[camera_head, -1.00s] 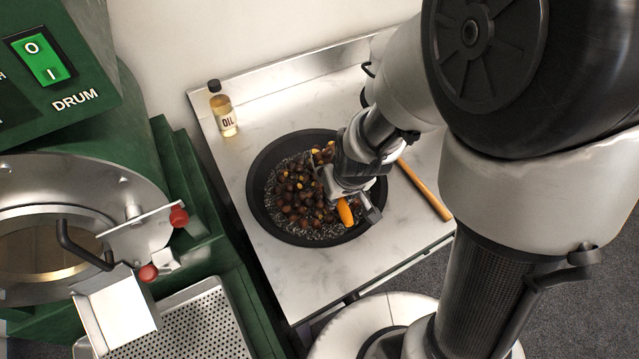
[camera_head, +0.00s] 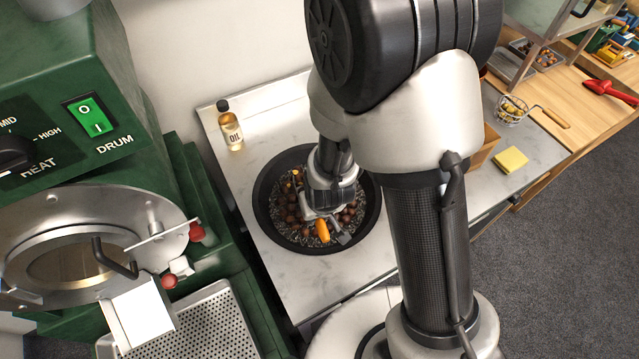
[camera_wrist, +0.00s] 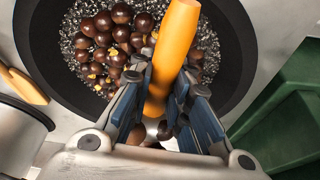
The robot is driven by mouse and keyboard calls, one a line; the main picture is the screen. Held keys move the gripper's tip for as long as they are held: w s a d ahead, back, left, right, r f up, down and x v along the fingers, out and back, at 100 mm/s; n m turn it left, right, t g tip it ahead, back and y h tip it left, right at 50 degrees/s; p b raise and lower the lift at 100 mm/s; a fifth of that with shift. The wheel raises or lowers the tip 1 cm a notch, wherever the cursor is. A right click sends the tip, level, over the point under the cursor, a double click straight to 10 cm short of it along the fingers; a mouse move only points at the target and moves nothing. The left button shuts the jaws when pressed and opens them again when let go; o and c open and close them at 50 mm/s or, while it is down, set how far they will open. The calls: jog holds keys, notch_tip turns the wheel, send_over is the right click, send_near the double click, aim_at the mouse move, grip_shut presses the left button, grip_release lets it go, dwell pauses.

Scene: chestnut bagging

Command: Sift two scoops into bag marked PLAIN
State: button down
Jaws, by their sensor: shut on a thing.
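My gripper (camera_head: 328,222) is down in a round black pan (camera_head: 263,191) on the marble-topped counter. It is shut on an orange handle (camera_wrist: 174,48), which stands up between the blue-grey fingers in the wrist view; the handle also shows in the head view (camera_head: 322,232). The tool's working end is hidden below the fingers. Glossy brown chestnuts (camera_wrist: 116,33) with yellow bits lie on dark, glittering grains in the pan, around and beneath the gripper. My arm hides part of the pan. No bag marked PLAIN can be made out.
A green roaster (camera_head: 95,75) stands left. An oil bottle (camera_head: 230,128) is behind the pan. To the right are a wire basket with nuts (camera_head: 513,110), a yellow pad (camera_head: 511,160), a brown container (camera_head: 484,148) and a red scoop (camera_head: 608,90). A wooden stick (camera_wrist: 24,86) lies beside the pan.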

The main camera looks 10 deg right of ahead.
jog(key=shift+d, duration=0.1)
jog(key=shift+w+d+f+b, duration=0.2)
jog(key=shift+d+b, duration=0.15)
jog(key=shift+b, duration=0.25)
jog(key=d, duration=0.4)
jog(key=shift+w+r+p, duration=0.2)
jog(key=shift+w+p, duration=0.1)
jog(key=shift+p, duration=0.1)
